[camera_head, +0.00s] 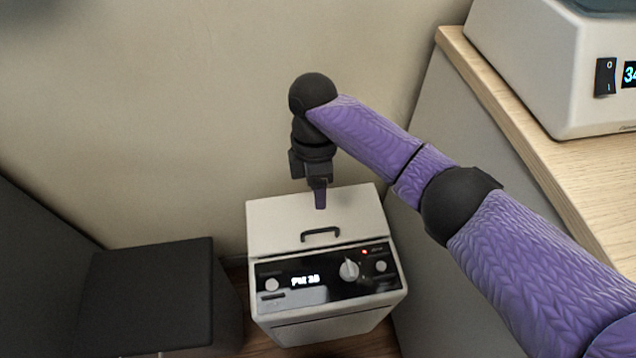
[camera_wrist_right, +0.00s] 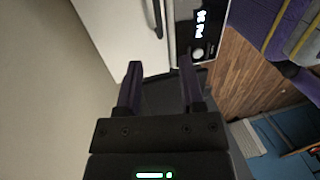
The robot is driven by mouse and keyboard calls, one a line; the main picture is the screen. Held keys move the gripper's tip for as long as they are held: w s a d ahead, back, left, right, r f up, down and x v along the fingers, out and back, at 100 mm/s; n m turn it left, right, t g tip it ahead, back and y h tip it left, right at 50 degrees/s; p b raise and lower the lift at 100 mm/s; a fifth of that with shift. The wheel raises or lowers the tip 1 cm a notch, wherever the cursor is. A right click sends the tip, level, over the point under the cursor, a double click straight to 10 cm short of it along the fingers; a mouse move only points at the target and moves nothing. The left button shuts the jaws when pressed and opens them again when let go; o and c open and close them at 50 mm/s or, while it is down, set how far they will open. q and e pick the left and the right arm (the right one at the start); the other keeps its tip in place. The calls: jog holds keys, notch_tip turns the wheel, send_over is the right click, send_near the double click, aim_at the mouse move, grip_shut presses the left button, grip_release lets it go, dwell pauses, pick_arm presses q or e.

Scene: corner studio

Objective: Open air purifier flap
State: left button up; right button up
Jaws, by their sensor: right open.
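The air purifier (camera_head: 325,331) is a white box standing on the floor against the wall. Its top flap (camera_head: 275,218) lies flat and closed, with a dark handle (camera_head: 320,234) near its front edge. A black control panel (camera_head: 325,278) with a lit display and knobs sits in front of the flap. My right gripper (camera_head: 320,204) points down over the rear part of the flap, behind the handle. In the right wrist view its two fingers (camera_wrist_right: 159,83) are apart with nothing between them, and the handle (camera_wrist_right: 157,18) shows beyond them. My left gripper is out of view.
A black box (camera_head: 150,295) stands left of the purifier. A wooden-topped cabinet (camera_head: 540,150) is on the right, bearing a white device (camera_head: 535,65) with a switch and display. The wall (camera_head: 170,130) is close behind. Wooden floor shows in the right wrist view (camera_wrist_right: 240,75).

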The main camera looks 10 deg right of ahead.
jog(key=b, duration=0.6)
send_over(320, 223)
jog(key=s, duration=0.3)
jog(key=f, duration=0.9)
jog(key=shift+w+a+f, duration=0.1)
jog(key=shift+a+f, duration=0.2)
jog(key=shift+f, duration=0.1)
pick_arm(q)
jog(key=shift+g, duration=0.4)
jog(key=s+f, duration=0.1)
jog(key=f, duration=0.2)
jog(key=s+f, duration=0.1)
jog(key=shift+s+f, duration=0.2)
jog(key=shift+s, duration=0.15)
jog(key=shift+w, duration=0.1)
pick_arm(e)
jog(key=shift+r, duration=0.1)
grip_shut()
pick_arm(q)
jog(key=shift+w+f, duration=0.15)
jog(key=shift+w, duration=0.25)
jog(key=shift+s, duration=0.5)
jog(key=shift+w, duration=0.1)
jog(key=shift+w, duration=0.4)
